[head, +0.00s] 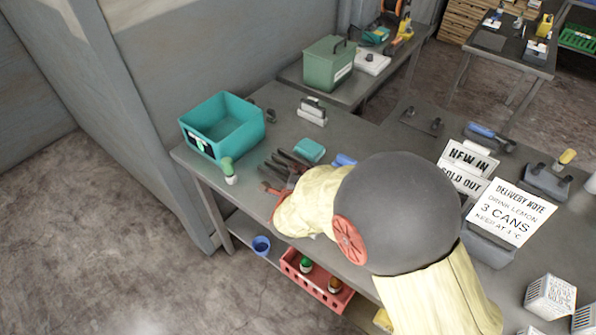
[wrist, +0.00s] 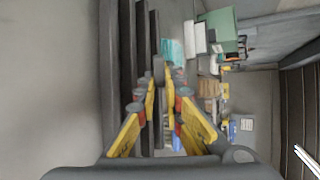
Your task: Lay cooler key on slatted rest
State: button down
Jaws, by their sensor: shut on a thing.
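The slatted rest (head: 283,164), a set of dark parallel bars, lies on the grey table just beyond my gripper in the head view. Its long dark bars (wrist: 127,60) also run up the left of the wrist view. My gripper (head: 274,190) is low at the near edge of the rest; my arm hides part of it. In the wrist view my gripper (wrist: 162,88) has its yellow fingers closed in on a small grey piece (wrist: 158,70), apparently the cooler key. The key's outline is mostly hidden, and I cannot tell whether it touches the bars.
A teal bin (head: 222,125), a small green-topped bottle (head: 229,170) and a teal block (head: 309,150) stand around the rest. A red crate (head: 318,283) and a blue cup (head: 261,245) are on the shelf below. Signs (head: 468,168) stand to the right.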

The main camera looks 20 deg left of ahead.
jog(key=c, duration=1.8)
grip_release()
jog(key=shift+c, duration=0.2)
jog(key=shift+o, duration=0.5)
jog(key=o, duration=0.5)
jog(key=s+a+r+p, duration=0.1)
jog(key=s+r+p, duration=0.3)
jog(key=r, duration=0.3)
jog(key=shift+a+r+p, duration=0.2)
jog(key=shift+a+p, duration=0.1)
jog(key=shift+p, duration=0.15)
